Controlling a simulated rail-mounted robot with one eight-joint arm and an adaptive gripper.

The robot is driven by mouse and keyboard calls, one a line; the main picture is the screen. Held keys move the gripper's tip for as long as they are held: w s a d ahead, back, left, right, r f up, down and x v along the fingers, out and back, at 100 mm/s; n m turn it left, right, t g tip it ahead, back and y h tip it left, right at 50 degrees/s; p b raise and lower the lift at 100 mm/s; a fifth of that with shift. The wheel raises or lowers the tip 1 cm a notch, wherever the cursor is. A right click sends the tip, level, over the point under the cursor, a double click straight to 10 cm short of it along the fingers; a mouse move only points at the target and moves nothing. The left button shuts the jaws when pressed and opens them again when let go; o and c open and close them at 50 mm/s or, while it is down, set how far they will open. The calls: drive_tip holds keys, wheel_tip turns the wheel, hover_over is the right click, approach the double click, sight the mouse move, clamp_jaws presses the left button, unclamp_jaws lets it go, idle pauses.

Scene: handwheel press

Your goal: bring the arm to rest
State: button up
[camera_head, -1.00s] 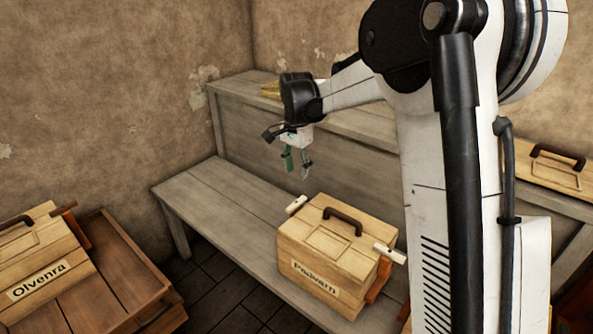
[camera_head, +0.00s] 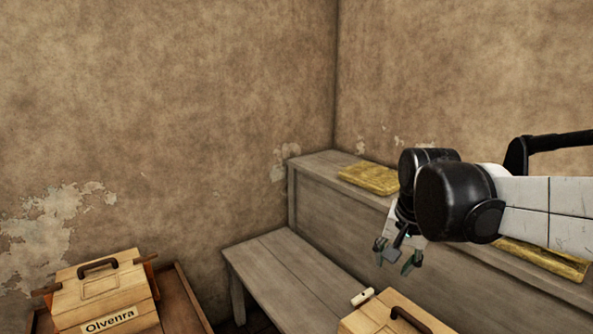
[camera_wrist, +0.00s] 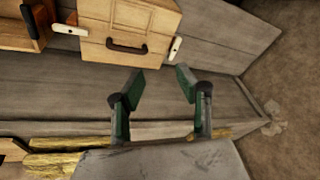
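My gripper (camera_head: 398,256) hangs from my arm at the right of the head view, in front of the raised wooden ledge. In the wrist view my gripper (camera_wrist: 160,88) shows two green-padded fingers spread wide, with nothing between them. A wooden box with a dark handle (camera_wrist: 127,47) stands on the low bench beyond the fingertips, apart from them. The same box (camera_head: 385,318) shows only its top and a white-ended rod at the bottom edge of the head view.
A box labelled Olvenra (camera_head: 103,290) stands on a brown wooden crate (camera_head: 186,300) at lower left. The low grey bench (camera_head: 290,268) has bare room left of the nearer box. Yellow cloth-like pieces (camera_head: 370,178) lie on the ledge (camera_head: 318,163). Bare walls meet behind.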

drive_tip(key=s+n+t+p, duration=0.3)
drive_tip(key=s+n, duration=0.2)
drive_tip(key=s, duration=1.1)
drive_tip(key=shift+s+f+t, duration=0.2)
drive_tip(key=shift+s+t, duration=0.1)
